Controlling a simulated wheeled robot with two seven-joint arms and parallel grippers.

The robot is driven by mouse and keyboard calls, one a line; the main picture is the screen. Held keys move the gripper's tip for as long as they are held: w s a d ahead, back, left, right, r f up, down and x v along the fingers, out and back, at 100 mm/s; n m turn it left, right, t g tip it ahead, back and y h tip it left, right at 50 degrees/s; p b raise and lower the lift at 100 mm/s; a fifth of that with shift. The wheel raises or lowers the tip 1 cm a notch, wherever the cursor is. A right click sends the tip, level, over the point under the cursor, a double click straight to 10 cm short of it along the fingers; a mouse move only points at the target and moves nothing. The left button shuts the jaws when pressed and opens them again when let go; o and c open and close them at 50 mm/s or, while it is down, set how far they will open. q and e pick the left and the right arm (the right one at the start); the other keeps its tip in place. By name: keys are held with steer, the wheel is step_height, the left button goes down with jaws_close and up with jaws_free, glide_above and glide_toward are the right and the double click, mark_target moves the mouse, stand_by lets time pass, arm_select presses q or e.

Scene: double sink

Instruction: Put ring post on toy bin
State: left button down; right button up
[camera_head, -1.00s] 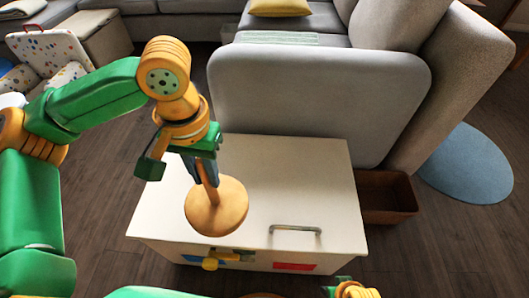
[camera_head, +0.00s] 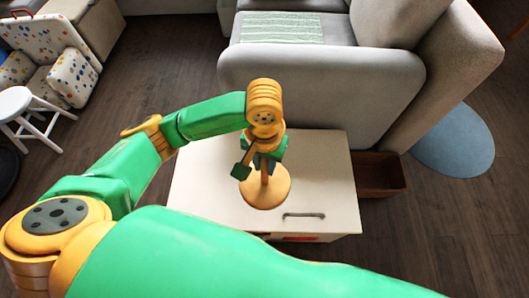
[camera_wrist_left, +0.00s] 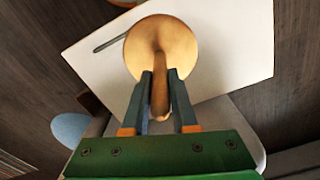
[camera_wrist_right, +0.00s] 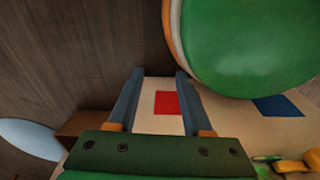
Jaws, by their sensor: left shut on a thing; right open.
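The ring post (camera_head: 265,188) is a round wooden base with a thin post; it also fills the upper middle of the left wrist view (camera_wrist_left: 180,40). My left gripper (camera_head: 264,160) is shut on its post from above. The toy bin (camera_head: 205,185) is a white box with a dark handle on top. The ring post's base is over the middle of the bin's top, apparently upright; I cannot tell whether it touches. My right gripper (camera_wrist_right: 160,75) is open and empty, pointing toward the bin's front with its red patch (camera_wrist_right: 167,103). It is hidden in the head view.
A grey sofa (camera_head: 320,90) stands close behind the bin. A brown box (camera_head: 380,174) sits right of it, near a blue round rug (camera_head: 455,142). A white stool (camera_head: 30,115) and a dotted chair (camera_head: 50,50) are at the left. My own green arm covers the foreground.

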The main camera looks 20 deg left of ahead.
arm_select(q)
steer(key=w+a+f+b, duration=0.6)
steer(key=w+a+f, duration=0.2)
steer(key=f, duration=0.4)
steer(key=shift+w+a+f, duration=0.2)
steer(key=shift+a+f, duration=0.05)
steer(key=shift+a, duration=0.4)
steer(key=c, duration=0.7)
jaws_free()
arm_select(e)
steer(key=d+f, duration=0.3)
steer(key=f, duration=0.2)
steer(key=shift+w+d+f+t, duration=0.2)
steer(key=shift+f+t, duration=0.1)
steer(key=shift+f, duration=0.1)
steer(key=shift+s+a, duration=0.1)
